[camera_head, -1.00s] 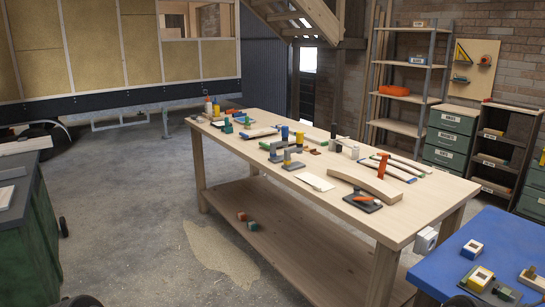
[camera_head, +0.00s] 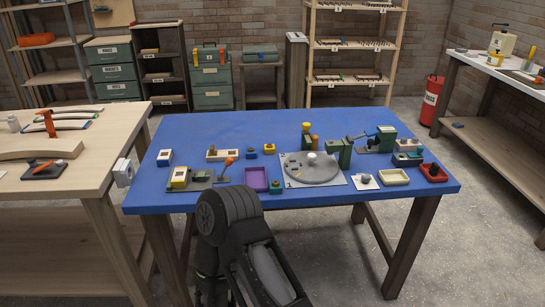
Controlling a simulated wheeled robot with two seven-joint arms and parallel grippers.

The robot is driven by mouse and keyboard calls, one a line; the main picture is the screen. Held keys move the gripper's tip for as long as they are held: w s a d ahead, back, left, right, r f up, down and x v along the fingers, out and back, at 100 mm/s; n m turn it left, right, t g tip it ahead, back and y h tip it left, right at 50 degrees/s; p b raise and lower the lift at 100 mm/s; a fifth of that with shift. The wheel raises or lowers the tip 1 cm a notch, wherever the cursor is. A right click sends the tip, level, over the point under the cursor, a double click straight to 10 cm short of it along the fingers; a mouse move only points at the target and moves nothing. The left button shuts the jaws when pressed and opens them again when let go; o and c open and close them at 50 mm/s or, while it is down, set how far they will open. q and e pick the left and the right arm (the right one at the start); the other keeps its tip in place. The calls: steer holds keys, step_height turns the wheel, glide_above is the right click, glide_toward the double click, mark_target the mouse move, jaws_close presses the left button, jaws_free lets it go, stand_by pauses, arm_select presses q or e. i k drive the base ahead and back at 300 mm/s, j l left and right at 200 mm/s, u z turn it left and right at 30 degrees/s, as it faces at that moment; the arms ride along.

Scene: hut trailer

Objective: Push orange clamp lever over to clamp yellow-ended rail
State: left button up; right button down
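On the blue table (camera_head: 300,128), a small orange lever (camera_head: 228,162) leans up to the right from a grey-green fixture (camera_head: 203,181). A yellow block with a pale top (camera_head: 179,177) sits at that fixture's left end. On the wooden bench at left, an upright orange lever (camera_head: 48,123) stands among slim rails with coloured ends (camera_head: 78,114). Another small lever piece is on a dark plate (camera_head: 44,170) near the bench's front. I cannot tell which rail has yellow ends. One of my dark arms rises at bottom centre; neither gripper's fingers show.
A round grey plate (camera_head: 312,168), a purple tray (camera_head: 256,179), a cream tray (camera_head: 394,177) and a red tray (camera_head: 433,173) crowd the blue table. A narrow gap separates it from the wooden bench (camera_head: 88,184). Drawers and shelving line the back wall. Floor at right front is clear.

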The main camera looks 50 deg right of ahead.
mark_target(229, 161)
steer(key=z, duration=1.35)
